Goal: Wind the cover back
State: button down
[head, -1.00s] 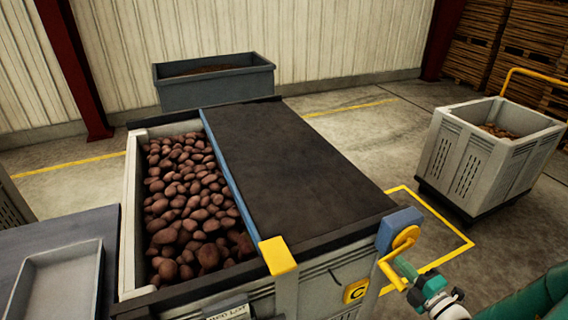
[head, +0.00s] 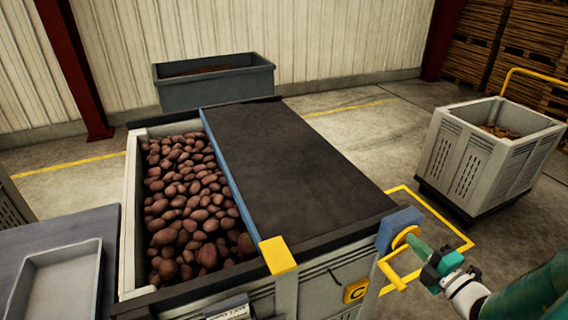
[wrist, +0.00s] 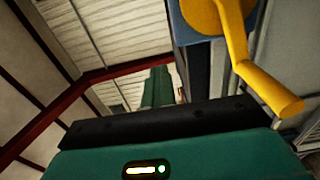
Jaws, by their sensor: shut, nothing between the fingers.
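A dark cover (head: 290,165) lies over the right part of a box of potatoes (head: 185,200). Its blue leading edge (head: 225,170) runs front to back, and the left part of the box is uncovered. A yellow crank (head: 393,267) sits on the blue housing (head: 400,226) at the box's front right corner, its handle low and pointing to the front. My gripper (head: 416,246) is shut and empty, just right of and above the handle, apart from it. In the wrist view the crank (wrist: 255,75) is right of my shut fingers (wrist: 157,88).
A yellow post cap (head: 277,255) stands at the box's front edge. A grey tray (head: 60,280) is at the left. A grey bin (head: 215,82) stands behind the box, and a white crate (head: 480,155) stands right.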

jog(key=w+d+r, duration=0.1)
jog(key=d+r, duration=0.3)
jog(key=d, duration=0.1)
jog(key=shift+w+r, duration=0.25)
jog(key=shift+w, duration=0.15)
jog(key=c, duration=2.1)
grip_release()
jog(key=o, duration=1.3)
jog(key=v, duration=2.3)
